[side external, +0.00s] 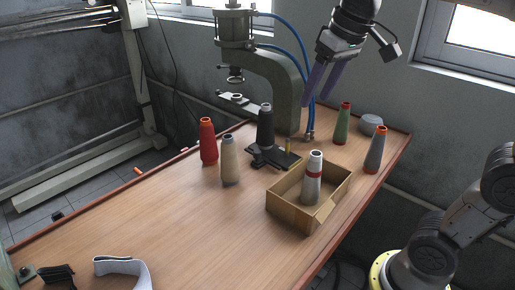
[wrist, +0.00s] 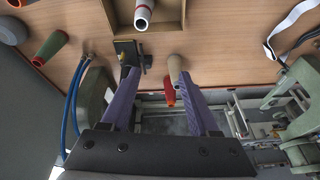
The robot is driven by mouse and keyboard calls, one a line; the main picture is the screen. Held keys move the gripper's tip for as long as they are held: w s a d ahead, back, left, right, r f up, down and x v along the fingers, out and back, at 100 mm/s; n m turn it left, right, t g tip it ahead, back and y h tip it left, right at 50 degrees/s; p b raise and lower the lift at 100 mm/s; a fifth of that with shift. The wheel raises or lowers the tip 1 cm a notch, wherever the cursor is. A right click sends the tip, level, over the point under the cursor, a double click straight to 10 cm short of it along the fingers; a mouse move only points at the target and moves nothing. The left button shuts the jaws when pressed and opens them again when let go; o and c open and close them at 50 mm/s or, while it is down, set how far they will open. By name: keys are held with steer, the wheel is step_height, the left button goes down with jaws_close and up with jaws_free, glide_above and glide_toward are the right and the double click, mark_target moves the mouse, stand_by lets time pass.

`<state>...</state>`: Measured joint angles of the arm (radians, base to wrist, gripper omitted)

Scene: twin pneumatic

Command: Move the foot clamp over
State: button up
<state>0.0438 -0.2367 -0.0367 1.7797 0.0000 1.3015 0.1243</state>
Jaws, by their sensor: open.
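A black flat piece with a brass pin, which looks like the foot clamp (side external: 273,158), lies on the table in front of the press. A dark spool cone (side external: 265,125) rises at its left end; I cannot tell whether it stands on it. The black piece also shows in the wrist view (wrist: 127,50), just beyond my left finger's tip. My gripper (side external: 316,101) is open and empty, well above the table, right of the press arm. Its purple fingers are spread apart in the wrist view (wrist: 157,75).
The green press (side external: 290,75) with blue hoses stands behind. An open cardboard box (side external: 287,213) holds a white-red cone (side external: 314,180). Red (side external: 208,140), tan (side external: 229,160), green (side external: 342,124) and grey (side external: 376,150) cones stand around. A white strap (side external: 125,266) lies front left; the table's middle is clear.

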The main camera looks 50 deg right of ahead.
steer(key=w+d+g, duration=0.1)
steer(key=w+d, duration=0.1)
steer(key=w, duration=0.8)
steer(key=m+g, duration=0.1)
steer(key=g, duration=0.2)
glide_above(257, 151)
step_height(257, 151, down, 12)
step_height(257, 151, down, 14)
steer(key=shift+s+r, duration=0.1)
steer(key=shift+r, duration=0.1)
steer(key=shift+c, duration=0.3)
jaws_close()
